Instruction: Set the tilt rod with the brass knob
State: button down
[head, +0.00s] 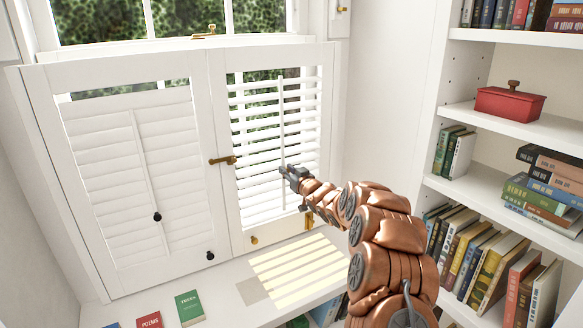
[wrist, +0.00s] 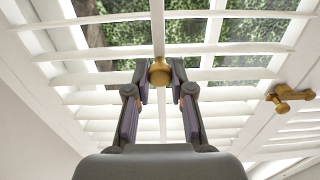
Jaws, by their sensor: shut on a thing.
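The right shutter panel (head: 238,200) has its white slats tilted open, with greenery and light showing between them. Its thin white tilt rod (head: 282,120) runs upright down the slats and shows in the wrist view (wrist: 158,28). The brass knob (wrist: 159,72) is on this rod. My gripper (head: 292,175) is at the rod's lower part; in the wrist view its two fingers (wrist: 159,88) are closed on either side of the knob. In the head view the gripper hides the knob. The left panel's tilt rod (head: 143,165) has a black knob (head: 157,216), and its slats are nearly closed.
A brass latch (head: 224,160) sticks out between the panels, also in the wrist view (wrist: 290,97). Books, including a green one (head: 189,307), lie on the sill (head: 215,285). A bookcase (head: 480,117) with books and a red box (head: 510,105) stands at right.

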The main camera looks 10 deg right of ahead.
aim_at(283, 179)
notch_tip(283, 179, down, 5)
jog(key=shift+a+r+b, duration=0.1)
jog(key=shift+a+b, duration=0.05)
jog(key=shift+b, duration=1.05)
jog(key=shift+s, duration=0.1)
jog(key=c, duration=1.2)
grip_release()
jog(key=shift+a, duration=0.15)
jog(key=shift+o, duration=1.1)
jog(key=shift+s+a+r, duration=0.15)
jog(key=shift+r, duration=0.05)
jog(key=shift+d+f, duration=0.15)
jog(key=shift+d, duration=0.15)
jog(key=v, duration=1.2)
jog(key=shift+a+r, duration=0.25)
